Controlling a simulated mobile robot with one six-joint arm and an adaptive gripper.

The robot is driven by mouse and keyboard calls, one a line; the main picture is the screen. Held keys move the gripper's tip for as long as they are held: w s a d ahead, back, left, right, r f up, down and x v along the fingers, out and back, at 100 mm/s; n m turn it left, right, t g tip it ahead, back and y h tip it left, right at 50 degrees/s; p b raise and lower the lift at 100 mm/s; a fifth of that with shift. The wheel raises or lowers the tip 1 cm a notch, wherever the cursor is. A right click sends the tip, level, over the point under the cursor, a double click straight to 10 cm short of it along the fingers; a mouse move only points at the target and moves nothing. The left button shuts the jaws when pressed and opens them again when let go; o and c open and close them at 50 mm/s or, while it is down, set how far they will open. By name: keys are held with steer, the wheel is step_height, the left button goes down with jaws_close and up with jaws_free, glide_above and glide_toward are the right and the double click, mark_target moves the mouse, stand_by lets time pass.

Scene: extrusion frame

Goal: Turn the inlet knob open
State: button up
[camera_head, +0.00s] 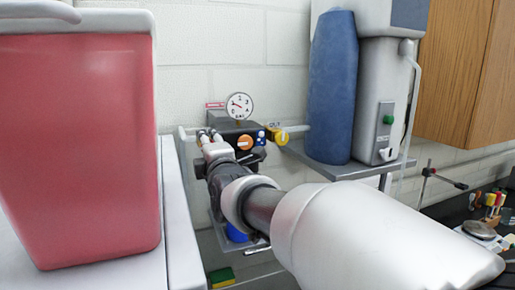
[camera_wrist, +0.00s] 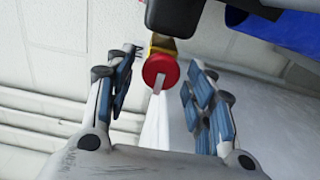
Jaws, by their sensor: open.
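A round red knob (camera_wrist: 161,71) on a brass-yellow fitting (camera_wrist: 163,43) shows in the wrist view; I take it to be the inlet knob. It lies between the two fingertips of my gripper (camera_wrist: 162,62), with a visible gap on each side. The fingers are open and I see no contact. In the head view my gripper (camera_head: 210,138) reaches the left end of the dark valve block (camera_head: 234,128). My arm and gripper hide the red knob there. A small red label (camera_head: 214,105) is on the wall above that end.
The block carries an orange knob (camera_head: 245,142), a yellow knob (camera_head: 280,137) and a round gauge (camera_head: 239,106). A large red container (camera_head: 80,140) stands close at left. A blue cylinder (camera_head: 332,90) stands on a shelf (camera_head: 345,169) at right.

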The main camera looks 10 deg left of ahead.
steer(key=v, duration=1.2)
